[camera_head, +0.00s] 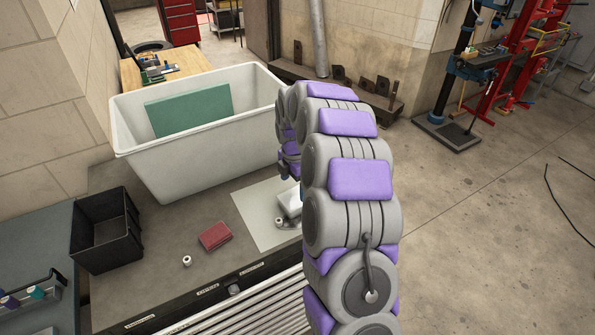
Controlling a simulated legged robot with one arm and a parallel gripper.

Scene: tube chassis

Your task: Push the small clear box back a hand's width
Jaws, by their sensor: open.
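A small pale, see-through-looking box (288,204) sits on a light grey sheet (255,222) on the workbench. My arm covers its right side. My gripper (286,175) hangs at the end of my arm, just above and behind the box in the picture. It is open, but it is small and partly hidden by my arm. I cannot tell whether it touches the box.
A large white tub (205,148) holding a green slab (190,110) stands behind the sheet. A black bin (103,235), a red block (215,236) and a small white round piece (187,260) are to the left. Bare bench lies between them.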

